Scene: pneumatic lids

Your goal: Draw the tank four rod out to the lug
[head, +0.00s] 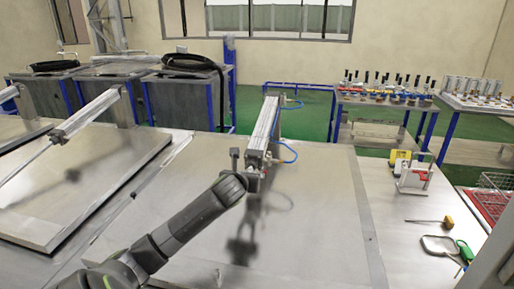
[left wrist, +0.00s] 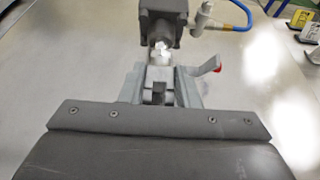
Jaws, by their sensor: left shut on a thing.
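The pneumatic cylinder (head: 262,130) hangs over the flat steel lid (head: 320,215) in the middle of the head view, with blue air hoses at its side. Its dark end block (left wrist: 163,24) shows in the left wrist view, with a short bright rod end (left wrist: 161,50) coming out. My left gripper (head: 250,172) is at the cylinder's near end. In the left wrist view its jaws (left wrist: 160,92) are shut on the rod end, close to the end block. The exact grip is partly hidden by the jaws. I cannot clearly make out the lug. My right gripper is out of view.
Another cylinder (head: 85,117) with its rod out slopes over the lid at left. The lid's surface is largely clear.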

